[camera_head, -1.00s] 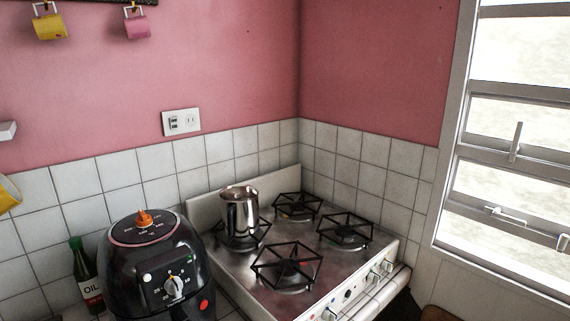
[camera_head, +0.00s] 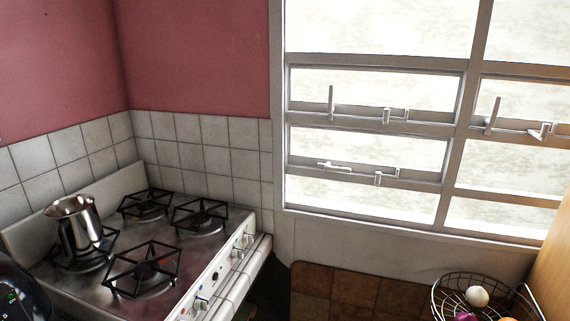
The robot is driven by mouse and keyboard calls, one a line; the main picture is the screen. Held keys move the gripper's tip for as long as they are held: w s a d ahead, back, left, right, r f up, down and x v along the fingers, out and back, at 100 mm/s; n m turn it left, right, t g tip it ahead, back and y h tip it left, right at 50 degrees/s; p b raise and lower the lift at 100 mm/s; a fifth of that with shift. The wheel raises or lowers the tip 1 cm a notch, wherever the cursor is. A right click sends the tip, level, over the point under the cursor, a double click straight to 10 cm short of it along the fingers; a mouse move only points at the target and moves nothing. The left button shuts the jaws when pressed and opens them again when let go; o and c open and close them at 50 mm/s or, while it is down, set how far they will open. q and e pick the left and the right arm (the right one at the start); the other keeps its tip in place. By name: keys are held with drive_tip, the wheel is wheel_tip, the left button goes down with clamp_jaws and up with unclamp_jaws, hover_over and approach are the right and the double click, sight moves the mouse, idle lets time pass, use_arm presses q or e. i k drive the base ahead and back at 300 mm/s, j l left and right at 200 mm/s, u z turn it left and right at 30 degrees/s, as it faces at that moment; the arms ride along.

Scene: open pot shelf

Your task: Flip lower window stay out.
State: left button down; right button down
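The window (camera_head: 280,150) fills the right half of the head view, with a white frame and several panes. In its left column, a lower stay (camera_head: 335,167) lies nearly level along the bottom bar of the lower small pane, with a bracket (camera_head: 379,180) to its right. An upper stay (camera_head: 331,103) stands upright on the bar above, with another bracket (camera_head: 395,115) to its right. In the right column, a further stay (camera_head: 493,115) stands upright beside a bracket (camera_head: 541,131). Neither of my grippers is in view.
A stove (camera_head: 110,283) with several burners and a steel pot (camera_head: 75,224) stands at the left. A brown tiled surface (camera_head: 345,290) lies below the window, with a wire basket (camera_head: 437,297) at its right. A wooden panel (camera_head: 553,255) borders the far right.

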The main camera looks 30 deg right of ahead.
sight(379, 173)
drive_tip(key=z, duration=1.6)
